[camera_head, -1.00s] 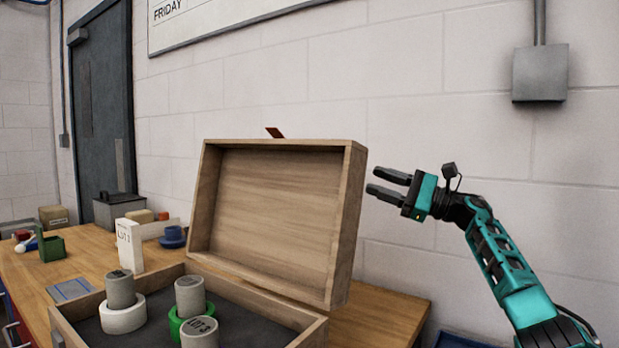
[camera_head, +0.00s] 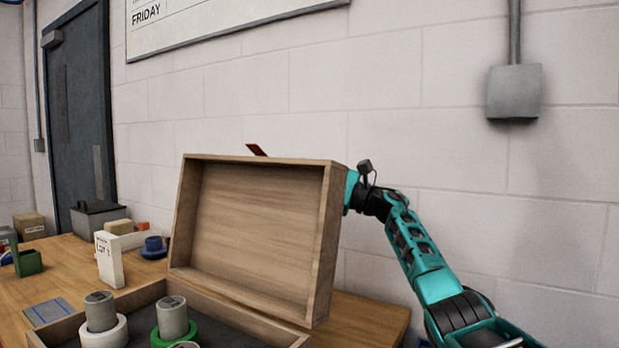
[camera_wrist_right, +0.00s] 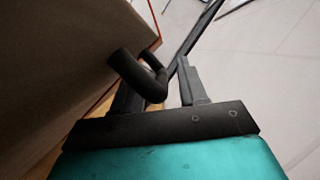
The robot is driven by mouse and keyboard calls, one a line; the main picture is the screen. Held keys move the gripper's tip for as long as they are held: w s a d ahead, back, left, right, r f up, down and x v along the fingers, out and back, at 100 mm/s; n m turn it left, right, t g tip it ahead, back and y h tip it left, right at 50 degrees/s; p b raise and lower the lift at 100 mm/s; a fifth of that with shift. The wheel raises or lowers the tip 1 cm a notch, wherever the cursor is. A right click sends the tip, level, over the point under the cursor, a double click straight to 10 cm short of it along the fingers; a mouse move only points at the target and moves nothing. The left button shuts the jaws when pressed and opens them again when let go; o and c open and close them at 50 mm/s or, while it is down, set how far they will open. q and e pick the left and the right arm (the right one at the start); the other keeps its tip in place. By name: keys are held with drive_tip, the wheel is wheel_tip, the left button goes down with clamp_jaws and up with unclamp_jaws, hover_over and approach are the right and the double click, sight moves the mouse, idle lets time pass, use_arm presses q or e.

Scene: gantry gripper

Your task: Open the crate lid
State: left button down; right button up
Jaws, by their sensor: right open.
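The crate's wooden lid (camera_head: 262,228) stands raised and leans back from the wooden crate (camera_head: 215,284), its hollow inner side facing me. A red-brown tab (camera_head: 257,150) sticks up at its top edge. My right gripper is behind the lid's right side in the head view; its fingers are hidden there. In the right wrist view my right gripper (camera_wrist_right: 160,85) is open, beside the lid's outer face (camera_wrist_right: 60,60). A dark bent bar (camera_wrist_right: 138,72) shows between the fingers, apparently a handle on the lid; I cannot tell whether they touch it. My left gripper is not in view.
Grey cylinders (camera_head: 100,311) stand in white and green rings inside the crate. A white box (camera_head: 109,260), a green holder (camera_head: 28,262) and a blue spool (camera_head: 154,247) are on the bench at left. A block wall (camera_head: 430,100) is behind.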

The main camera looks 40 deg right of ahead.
drive_tip(key=shift+c, duration=0.2)
clamp_jaws()
idle(0.5)
